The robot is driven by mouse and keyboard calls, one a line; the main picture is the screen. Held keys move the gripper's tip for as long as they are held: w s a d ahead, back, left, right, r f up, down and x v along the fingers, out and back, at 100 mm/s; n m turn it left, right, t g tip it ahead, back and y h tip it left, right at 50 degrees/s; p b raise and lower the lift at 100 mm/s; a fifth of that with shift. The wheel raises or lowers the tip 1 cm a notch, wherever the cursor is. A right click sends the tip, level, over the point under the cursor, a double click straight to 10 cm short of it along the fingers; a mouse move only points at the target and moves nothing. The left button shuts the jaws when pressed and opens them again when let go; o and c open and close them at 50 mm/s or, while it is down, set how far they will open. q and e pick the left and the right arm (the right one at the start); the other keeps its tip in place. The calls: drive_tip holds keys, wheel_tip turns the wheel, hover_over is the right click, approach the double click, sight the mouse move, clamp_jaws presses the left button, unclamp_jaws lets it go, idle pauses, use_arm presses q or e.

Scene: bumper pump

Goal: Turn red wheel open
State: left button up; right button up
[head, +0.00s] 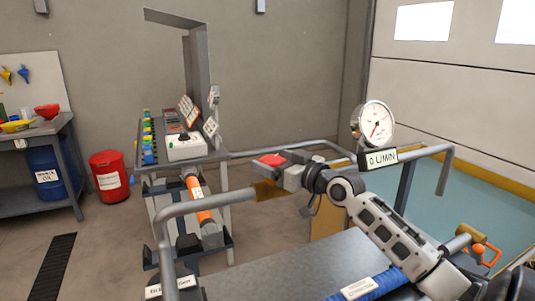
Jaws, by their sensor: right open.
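The red wheel (270,160) shows as a small red patch just beyond the tip of my right gripper, near the middle of the head view. The gripper hides part of it. My right gripper (279,168) reaches in from the lower right, pointing left, with its jaws open at the wheel. I cannot tell whether the fingers touch it. A round white gauge (376,122) stands to the right, above a display (378,158) reading 0 L/MIN. My left gripper is out of view.
Grey pipe rails (205,202) surround the work area. A cart (220,158) with a white box (186,148) and an orange cylinder (200,203) stands at left. An orange-handled valve (484,250) is at lower right. A red drum (110,177) stands far left.

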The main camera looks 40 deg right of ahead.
drive_tip(key=shift+w+r, duration=0.1)
drive_tip(key=shift+w, duration=0.9)
drive_tip(key=shift+w+a, duration=0.1)
drive_tip(key=shift+w, duration=0.35)
